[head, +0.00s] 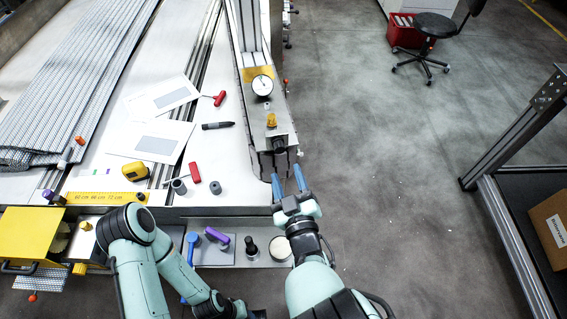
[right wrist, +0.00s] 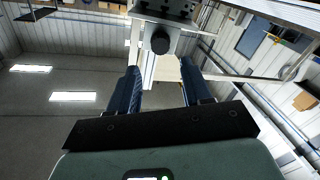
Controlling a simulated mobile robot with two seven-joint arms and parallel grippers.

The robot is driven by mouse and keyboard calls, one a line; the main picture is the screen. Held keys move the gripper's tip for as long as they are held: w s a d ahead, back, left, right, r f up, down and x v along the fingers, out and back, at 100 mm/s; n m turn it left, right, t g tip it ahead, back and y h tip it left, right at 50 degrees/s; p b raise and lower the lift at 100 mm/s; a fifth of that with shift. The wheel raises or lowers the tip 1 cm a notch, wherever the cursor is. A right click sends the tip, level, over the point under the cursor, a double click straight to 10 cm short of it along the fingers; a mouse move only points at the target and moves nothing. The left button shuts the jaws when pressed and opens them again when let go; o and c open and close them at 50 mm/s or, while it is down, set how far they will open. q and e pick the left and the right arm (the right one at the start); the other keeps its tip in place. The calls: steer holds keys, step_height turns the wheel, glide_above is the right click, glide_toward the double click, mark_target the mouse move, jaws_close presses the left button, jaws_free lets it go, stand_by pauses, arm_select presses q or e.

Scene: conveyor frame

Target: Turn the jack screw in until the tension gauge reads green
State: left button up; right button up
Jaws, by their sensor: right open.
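The tension gauge (head: 262,85) is a round white dial on the conveyor's end beam; its needle and colour zones are too small to read. The jack screw's dark head (head: 279,146) sticks out of the beam's near end, and it also shows as a round black knob in the right wrist view (right wrist: 161,40). My right gripper (head: 287,182) is open and empty just in front of the beam end, its blue fingers pointing towards the screw. In the right wrist view the fingers (right wrist: 160,85) stand apart below the knob, not visibly touching it. My left arm is folded at lower left; its gripper does not show clearly.
On the bench lie papers (head: 158,140), red-handled tools (head: 195,172), a black marker (head: 217,125) and a yellow tape measure (head: 135,171). A tray (head: 240,258) at the front edge holds blue, purple and black items. Open floor (head: 390,170) lies to the right, before a dark frame with a cardboard box (head: 550,228).

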mark_target(280, 149)
steer(key=p+x, duration=0.1)
steer(key=x, duration=0.4)
steer(key=shift+w+f, duration=0.1)
steer(key=shift+f, duration=0.05)
steer(key=x, duration=0.2)
steer(key=shift+w+p, duration=0.3)
steer(key=shift+p, duration=0.05)
steer(key=shift+w+a, duration=0.1)
steer(key=shift+w, duration=0.2)
steer(key=shift+c, duration=0.7)
steer(key=c, duration=0.8)
steer(key=shift+o, duration=0.2)
steer(key=m, duration=0.9)
steer(key=shift+d, duration=0.25)
steer(key=m, duration=0.5)
steer(key=shift+m, duration=0.3)
steer(key=shift+a+m, duration=0.2)
steer(key=shift+m, duration=1.7)
steer(key=o, duration=0.8)
steer(key=shift+s, duration=0.1)
steer(key=shift+c, duration=0.2)
arm_select(q)
steer(key=shift+w+r, duration=0.25)
steer(key=shift+r, duration=0.4)
steer(key=shift+w+r, duration=0.2)
steer(key=shift+r, duration=0.4)
arm_select(e)
steer(key=o, duration=0.4)
steer(key=shift+c, duration=0.2)
